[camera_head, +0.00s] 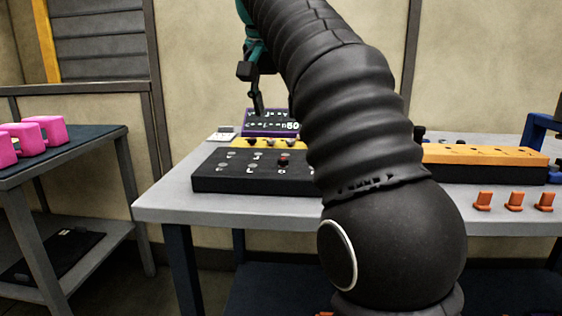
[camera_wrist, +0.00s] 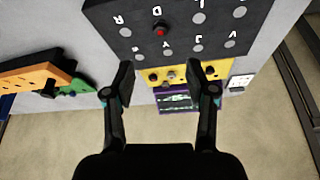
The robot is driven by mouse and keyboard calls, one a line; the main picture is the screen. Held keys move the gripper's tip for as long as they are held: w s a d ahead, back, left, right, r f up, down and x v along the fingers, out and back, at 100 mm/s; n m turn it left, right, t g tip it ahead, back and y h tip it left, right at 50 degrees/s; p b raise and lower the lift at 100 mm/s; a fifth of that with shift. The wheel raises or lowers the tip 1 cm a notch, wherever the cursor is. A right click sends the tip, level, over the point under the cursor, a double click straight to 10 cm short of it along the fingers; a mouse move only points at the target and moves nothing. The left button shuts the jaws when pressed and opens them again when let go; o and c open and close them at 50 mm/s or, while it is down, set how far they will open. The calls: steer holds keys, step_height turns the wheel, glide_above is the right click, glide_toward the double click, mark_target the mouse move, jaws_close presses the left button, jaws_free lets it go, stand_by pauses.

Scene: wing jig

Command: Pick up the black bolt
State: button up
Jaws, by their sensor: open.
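In the wrist view a yellow strip (camera_wrist: 187,76) holds a few small bolts. A black-looking bolt (camera_wrist: 210,70) stands toward its right end, a grey bolt (camera_wrist: 170,76) near the middle, and another dark bolt (camera_wrist: 153,76) toward its left end. My gripper (camera_wrist: 161,78) is open and empty, its two fingers spread in front of the strip. In the head view the yellow strip (camera_head: 270,144) lies behind the black block, partly hidden by my arm. My gripper (camera_head: 258,108) hangs above that area there, its tips apart from the strip.
A black lettered block (camera_head: 240,180) with several studs and one red-topped piece (camera_head: 283,160) sits on the grey table (camera_head: 165,205). A purple display (camera_head: 262,120) stands behind. An orange block (camera_head: 480,156) and orange clips (camera_head: 514,200) are at right. Pink pieces (camera_head: 45,130) sit left.

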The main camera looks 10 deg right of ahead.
mark_target(283, 158)
steer(key=shift+w+x, duration=0.2)
steer(key=shift+x, duration=3.2)
steer(key=shift+w+x, duration=0.15)
steer(key=shift+x, duration=3.25)
steer(key=shift+d+r, duration=0.15)
steer(key=shift+r, duration=0.05)
jaws_close()
